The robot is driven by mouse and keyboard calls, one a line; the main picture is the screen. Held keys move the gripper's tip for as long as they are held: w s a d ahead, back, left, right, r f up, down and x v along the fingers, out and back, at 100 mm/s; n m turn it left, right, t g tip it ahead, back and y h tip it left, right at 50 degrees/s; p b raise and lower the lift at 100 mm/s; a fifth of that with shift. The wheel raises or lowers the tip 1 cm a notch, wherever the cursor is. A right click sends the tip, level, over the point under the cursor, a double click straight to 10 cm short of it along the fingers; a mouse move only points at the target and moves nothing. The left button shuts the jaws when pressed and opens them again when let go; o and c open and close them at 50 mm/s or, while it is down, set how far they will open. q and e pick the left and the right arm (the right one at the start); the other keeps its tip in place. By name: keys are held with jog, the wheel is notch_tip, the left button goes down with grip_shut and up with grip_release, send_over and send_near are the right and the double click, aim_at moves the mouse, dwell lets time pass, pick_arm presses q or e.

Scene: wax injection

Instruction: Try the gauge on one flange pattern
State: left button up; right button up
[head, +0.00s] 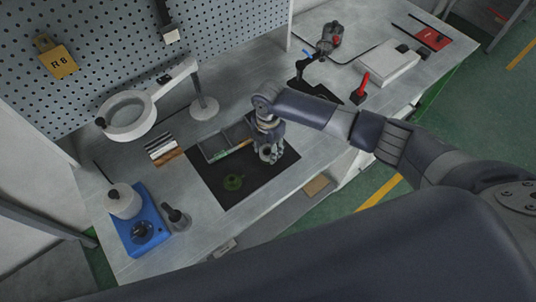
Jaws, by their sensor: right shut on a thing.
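My left gripper is not in view.
A grey compartment tray (215,146) stands at the mat's back edge. A white ring magnifier lamp (128,115) stands behind left. A blue device (140,228) and a dark grey stand (177,218) are at the front left. A red-handled tool (360,90) is at the right.

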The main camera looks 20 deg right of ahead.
jog(key=shift+f, duration=0.4)
jog(key=shift+s, duration=0.1)
dwell(1.9)
jog(key=shift+r, duration=0.1)
jog(key=shift+r+p, duration=3.1)
jog(key=shift+p, duration=0.05)
jog(key=shift+f, duration=0.1)
